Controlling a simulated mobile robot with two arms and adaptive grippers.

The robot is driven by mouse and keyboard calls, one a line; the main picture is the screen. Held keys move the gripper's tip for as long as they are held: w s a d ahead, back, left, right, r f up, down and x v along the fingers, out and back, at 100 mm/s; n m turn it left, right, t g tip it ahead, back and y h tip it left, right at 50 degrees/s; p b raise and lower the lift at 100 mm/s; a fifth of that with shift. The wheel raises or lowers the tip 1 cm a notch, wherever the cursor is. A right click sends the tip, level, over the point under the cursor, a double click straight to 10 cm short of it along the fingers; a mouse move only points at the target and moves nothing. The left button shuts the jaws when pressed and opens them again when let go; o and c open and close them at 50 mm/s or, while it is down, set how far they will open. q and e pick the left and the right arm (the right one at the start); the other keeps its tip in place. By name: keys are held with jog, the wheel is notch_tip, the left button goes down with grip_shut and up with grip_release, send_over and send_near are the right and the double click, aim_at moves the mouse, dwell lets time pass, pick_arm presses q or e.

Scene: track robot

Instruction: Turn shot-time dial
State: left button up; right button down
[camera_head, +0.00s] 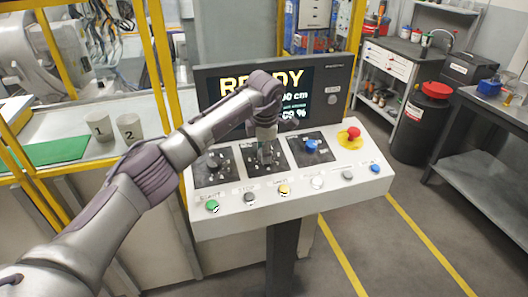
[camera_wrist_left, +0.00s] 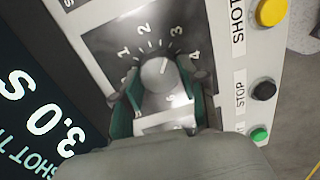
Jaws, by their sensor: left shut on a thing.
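The shot-time dial (camera_wrist_left: 156,74) is a round light-grey knob on a dark plate with a printed number scale, seen in the left wrist view. My left gripper (camera_wrist_left: 163,82) has its green-edged fingers on either side of the knob and is shut on it. A light pointer mark on the knob faces up toward the scale, near the 3. In the head view my left gripper (camera_head: 265,148) reaches down onto the middle dial plate and hides the knob. The screen (camera_wrist_left: 38,110) shows "3.0 S" in the wrist view. My right gripper is not seen.
The sloped white control panel (camera_head: 300,205) has a row of buttons along its front, including a green button (camera_head: 212,206) and a yellow button (camera_head: 284,190). A blue knob (camera_head: 311,145) and a red emergency button (camera_head: 353,133) stand to the right of my gripper.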

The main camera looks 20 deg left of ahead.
pick_arm(q)
jog(key=n+b, duration=0.2)
jog(key=n, duration=0.2)
jog(key=shift+f, duration=0.2)
jog(key=n+b, duration=0.3)
jog(key=n, duration=0.2)
jog(key=shift+s+t, duration=0.1)
jog(key=shift+t, duration=0.2)
jog(key=n+b, duration=0.3)
jog(key=n, duration=0.2)
jog(key=shift+d, duration=0.1)
jog(key=shift+r+n+t+y+b, duration=0.1)
jog(key=shift+n+t+y+b, duration=0.35)
jog(key=shift+n, duration=0.65)
jog(key=o, duration=1.2)
jog(key=shift+c, duration=0.2)
